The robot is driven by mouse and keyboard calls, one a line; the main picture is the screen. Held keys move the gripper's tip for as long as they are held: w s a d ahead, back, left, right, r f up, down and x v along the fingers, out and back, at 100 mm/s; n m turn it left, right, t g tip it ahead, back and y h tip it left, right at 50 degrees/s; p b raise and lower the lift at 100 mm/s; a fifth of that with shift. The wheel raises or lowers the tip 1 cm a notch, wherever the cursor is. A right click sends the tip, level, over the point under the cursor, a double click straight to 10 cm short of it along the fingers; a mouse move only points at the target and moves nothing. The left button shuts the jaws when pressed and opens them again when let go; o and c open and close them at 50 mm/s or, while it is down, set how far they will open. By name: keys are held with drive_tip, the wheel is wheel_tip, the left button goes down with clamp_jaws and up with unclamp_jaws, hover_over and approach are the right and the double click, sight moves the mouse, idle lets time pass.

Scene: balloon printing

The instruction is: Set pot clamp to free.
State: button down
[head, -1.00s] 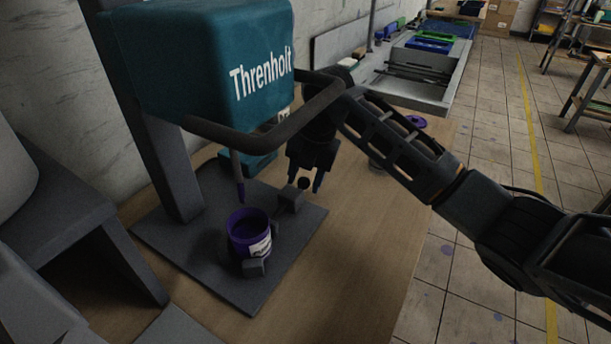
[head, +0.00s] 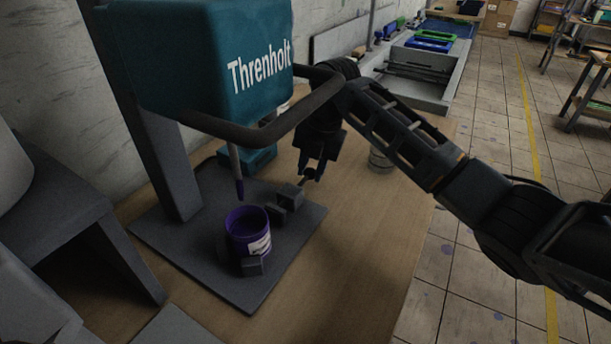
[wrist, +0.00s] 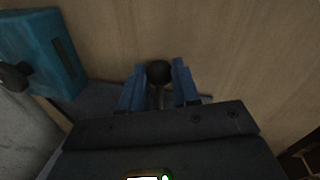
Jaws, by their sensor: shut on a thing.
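The pot clamp's grey block (head: 290,195) stands on the dark base plate (head: 225,290) of the Threnholt machine. A smaller grey jaw (head: 276,213) sits beside it, with a gap to the purple pot (head: 246,229). Another grey block (head: 252,266) stands at the pot's near side. The pot is upright and open. My gripper (head: 313,170) is at the right end of the clamp, shut on its dark ball knob (wrist: 159,72). The knob shows between the blue fingertips in the wrist view; in the head view it is partly hidden.
The teal machine head (head: 205,60) and its curved dark bar (head: 262,128) hang above the plate. A thin nozzle (head: 238,180) points down over the pot. A glass jar (head: 380,160) stands behind my arm. The wooden table (head: 355,240) is clear at the right.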

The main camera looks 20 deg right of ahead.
drive_tip(key=shift+w+d, duration=0.75)
drive_tip(key=shift+d, duration=0.3)
drive_tip(key=c, duration=0.8)
unclamp_jaws()
drive_tip(key=shift+r, duration=0.1)
drive_tip(key=r, duration=0.5)
drive_tip(key=s+d+r, duration=0.1)
drive_tip(key=r, duration=0.1)
drive_tip(key=shift+d+r+b, duration=0.1)
drive_tip(key=shift+r+b, duration=0.15)
drive_tip(key=shift+b, duration=0.15)
